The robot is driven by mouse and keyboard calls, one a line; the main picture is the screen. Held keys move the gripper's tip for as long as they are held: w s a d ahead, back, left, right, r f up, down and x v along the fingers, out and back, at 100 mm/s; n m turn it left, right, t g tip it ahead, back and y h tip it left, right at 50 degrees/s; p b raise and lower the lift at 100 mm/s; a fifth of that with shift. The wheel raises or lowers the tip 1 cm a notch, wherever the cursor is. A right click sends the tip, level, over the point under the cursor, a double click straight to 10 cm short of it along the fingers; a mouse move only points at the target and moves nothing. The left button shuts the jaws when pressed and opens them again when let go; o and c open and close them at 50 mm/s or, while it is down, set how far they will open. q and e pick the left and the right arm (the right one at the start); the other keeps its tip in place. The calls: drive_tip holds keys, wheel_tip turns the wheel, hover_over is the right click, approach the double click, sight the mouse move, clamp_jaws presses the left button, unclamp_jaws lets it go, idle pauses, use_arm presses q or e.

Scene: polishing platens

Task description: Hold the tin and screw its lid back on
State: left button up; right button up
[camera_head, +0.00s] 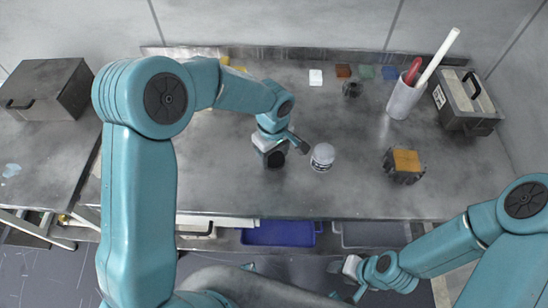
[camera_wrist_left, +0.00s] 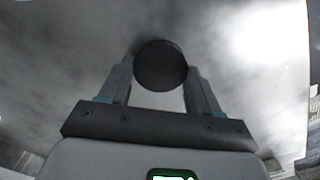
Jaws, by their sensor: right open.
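The tin (camera_head: 322,157) is a small whitish round container standing on the grey bench, right of my left gripper. Its top looks greyish; fine detail is too small to tell. My left gripper (camera_head: 287,150) is over the bench just left of the tin, apart from it. In the left wrist view, the round black lid (camera_wrist_left: 160,65) sits between the two fingertips of my left gripper (camera_wrist_left: 160,75), which touch its sides. My right gripper (camera_head: 346,280) is open and empty, low in front of the bench's front edge, away from the tin.
A block with an orange top (camera_head: 405,161) sits right of the tin. A white cup (camera_head: 403,98) with a red item and a white rod stands behind, beside a grey case (camera_head: 468,100). A dark box (camera_head: 48,90) is far left. A blue bin (camera_head: 280,233) is below the front edge.

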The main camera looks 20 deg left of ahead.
sight(273, 158)
use_arm(q)
drive_tip(key=shift+c, duration=0.8)
drive_tip(key=shift+r, duration=0.1)
wheel_tip(273, 158, up, 20)
drive_tip(key=p, duration=0.1)
idle(0.3)
